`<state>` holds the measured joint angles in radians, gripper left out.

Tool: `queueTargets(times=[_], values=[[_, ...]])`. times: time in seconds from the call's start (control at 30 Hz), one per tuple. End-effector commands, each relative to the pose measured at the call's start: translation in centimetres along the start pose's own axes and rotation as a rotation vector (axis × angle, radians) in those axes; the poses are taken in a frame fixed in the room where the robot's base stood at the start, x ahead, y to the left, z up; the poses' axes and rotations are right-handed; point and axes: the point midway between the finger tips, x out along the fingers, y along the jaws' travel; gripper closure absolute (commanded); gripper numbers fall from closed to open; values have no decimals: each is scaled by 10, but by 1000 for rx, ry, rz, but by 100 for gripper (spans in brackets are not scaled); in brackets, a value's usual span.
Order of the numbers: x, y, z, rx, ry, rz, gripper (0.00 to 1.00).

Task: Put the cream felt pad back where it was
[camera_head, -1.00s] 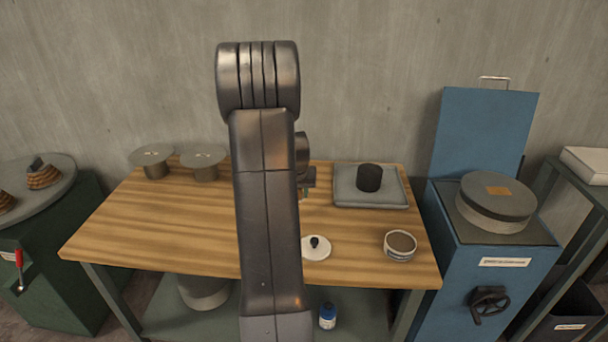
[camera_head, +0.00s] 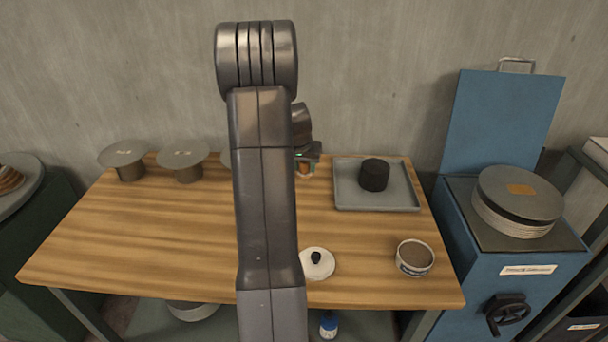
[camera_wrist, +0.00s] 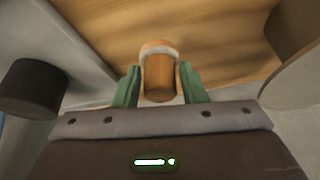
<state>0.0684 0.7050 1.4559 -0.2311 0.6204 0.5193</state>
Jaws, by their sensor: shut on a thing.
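My gripper (camera_wrist: 158,82) is shut on a small wood-brown cylinder with a cream band near its far end, which I take to be the cream felt pad (camera_wrist: 159,49). The green fingers sit on either side of the brown part. In the head view my gripper (camera_head: 306,165) is at the back of the wooden table, just left of the grey tray, and partly hidden by my arm. The held piece shows there only as a small orange-brown and pale patch. I cannot tell whether its cream end touches the table.
The grey tray (camera_head: 345,202) holds a black cylinder (camera_head: 374,175). Grey round stands (camera_head: 183,154) line the back left. A white lid (camera_head: 325,268) and a round tin (camera_head: 415,258) are near the front. A blue machine (camera_head: 530,285) stands right. The table's left middle is clear.

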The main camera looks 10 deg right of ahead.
Motion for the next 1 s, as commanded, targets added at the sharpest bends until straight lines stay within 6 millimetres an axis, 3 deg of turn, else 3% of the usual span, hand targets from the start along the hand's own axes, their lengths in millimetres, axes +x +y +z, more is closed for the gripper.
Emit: queueTargets(times=[0.23, 0.6, 0.63, 0.73, 1.0], values=[[30, 0, 13, -1, -4, 2, 80], [36, 0, 16, -1, -1, 0, 80], [36, 0, 15, -1, -1, 0, 60], [35, 0, 15, -1, -1, 0, 40], [34, 0, 15, -1, -1, 0, 40]])
